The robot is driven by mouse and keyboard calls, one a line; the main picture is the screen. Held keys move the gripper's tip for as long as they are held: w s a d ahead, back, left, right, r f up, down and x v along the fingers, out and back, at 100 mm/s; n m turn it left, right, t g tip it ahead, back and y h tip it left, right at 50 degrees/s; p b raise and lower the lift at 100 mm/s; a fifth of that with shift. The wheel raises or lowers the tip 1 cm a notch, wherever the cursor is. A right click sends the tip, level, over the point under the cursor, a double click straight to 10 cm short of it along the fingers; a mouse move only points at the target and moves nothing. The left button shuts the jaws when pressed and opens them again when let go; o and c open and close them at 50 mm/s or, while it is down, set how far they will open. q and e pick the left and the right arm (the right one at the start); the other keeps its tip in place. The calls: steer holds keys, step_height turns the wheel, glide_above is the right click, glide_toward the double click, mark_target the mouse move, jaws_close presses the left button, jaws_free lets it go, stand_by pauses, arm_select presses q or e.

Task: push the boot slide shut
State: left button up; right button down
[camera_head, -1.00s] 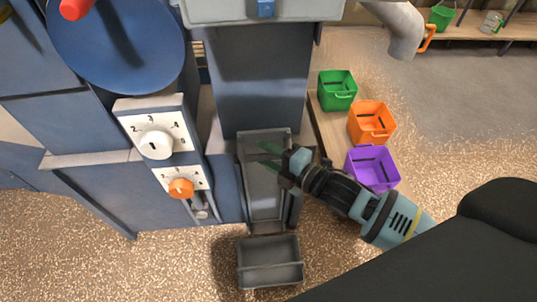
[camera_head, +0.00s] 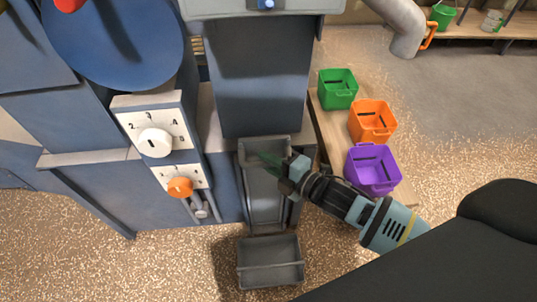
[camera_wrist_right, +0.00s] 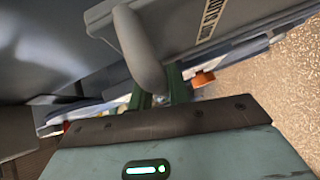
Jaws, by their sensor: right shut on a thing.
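The boot slide, which I take to be the grey tray-like part (camera_head: 247,190) at the foot of the blue elevator leg, shows in the head view. My right gripper (camera_head: 266,160) reaches over it from the right, with its green fingers at its upper end. In the right wrist view a thick grey bar handle (camera_wrist_right: 140,50) runs down between the green fingers of the right gripper (camera_wrist_right: 160,92), which is shut on it. The wrist view also shows a lettered grey plate beside the handle; its words are hard to read. My left gripper is not in view.
A grey bucket (camera_head: 270,262) stands on the speckled floor in front. Green (camera_head: 337,88), orange (camera_head: 371,121) and purple (camera_head: 372,170) bins stand on a wooden bench to the right. A panel with a white dial (camera_head: 154,142) and an orange knob (camera_head: 180,187) is left.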

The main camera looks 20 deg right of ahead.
steer(key=shift+f, duration=0.9)
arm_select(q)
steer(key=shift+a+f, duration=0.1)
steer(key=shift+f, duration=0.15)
arm_select(e)
steer(key=shift+s+f, duration=0.1)
steer(key=c, duration=1.5)
jaws_free()
steer(key=shift+f, duration=0.1)
steer(key=shift+o, duration=0.9)
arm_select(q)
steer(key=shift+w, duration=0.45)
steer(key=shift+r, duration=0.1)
arm_select(e)
steer(key=shift+r, duration=0.2)
